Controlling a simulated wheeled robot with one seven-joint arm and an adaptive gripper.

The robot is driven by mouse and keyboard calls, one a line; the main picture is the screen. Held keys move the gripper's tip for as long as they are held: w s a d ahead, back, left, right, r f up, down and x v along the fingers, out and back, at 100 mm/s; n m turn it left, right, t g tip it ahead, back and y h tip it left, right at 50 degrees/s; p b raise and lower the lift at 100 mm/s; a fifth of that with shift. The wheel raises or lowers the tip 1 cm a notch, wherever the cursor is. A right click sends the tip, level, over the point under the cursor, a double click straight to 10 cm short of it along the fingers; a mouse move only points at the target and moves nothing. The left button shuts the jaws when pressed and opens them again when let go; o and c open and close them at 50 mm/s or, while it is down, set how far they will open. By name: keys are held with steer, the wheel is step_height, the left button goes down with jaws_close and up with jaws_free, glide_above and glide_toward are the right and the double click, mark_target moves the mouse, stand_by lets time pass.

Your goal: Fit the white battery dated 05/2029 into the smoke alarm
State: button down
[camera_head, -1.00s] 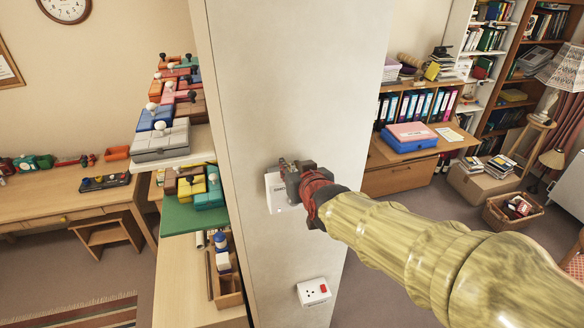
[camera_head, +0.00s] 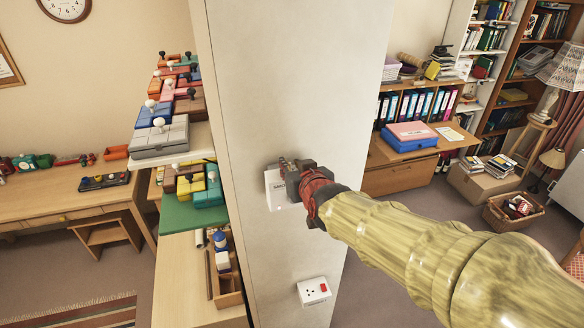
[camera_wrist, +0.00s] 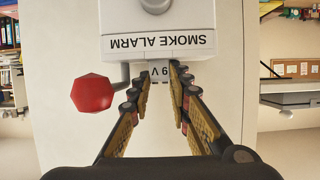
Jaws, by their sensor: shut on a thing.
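The smoke alarm (camera_head: 275,194) is a white box on the pale wall panel, with a small red light showing. In the wrist view the alarm (camera_wrist: 158,44) fills the top, its lettering upside down. My gripper (camera_wrist: 159,73) is shut on a small pale battery (camera_wrist: 157,72) marked 9 V. The battery is at the alarm's lettered edge; its far end is hidden, so I cannot tell how deep it sits. Its date cannot be read. In the head view my gripper (camera_head: 288,174) is against the alarm's upper right part and hides some of it.
A red faceted knob (camera_wrist: 95,93) on a grey rod stands close left of my fingers in the wrist view. A socket with a red switch (camera_head: 314,291) is lower on the panel. Shelves with coloured boxes (camera_head: 160,137) stand left of the panel.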

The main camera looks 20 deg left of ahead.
steer(key=c, duration=1.6)
jaws_free()
steer(key=shift+f, duration=0.7)
steer(key=shift+s+f, duration=0.1)
steer(key=shift+f, duration=0.05)
steer(key=shift+r+p, duration=2.9)
steer(key=shift+r, duration=1.25)
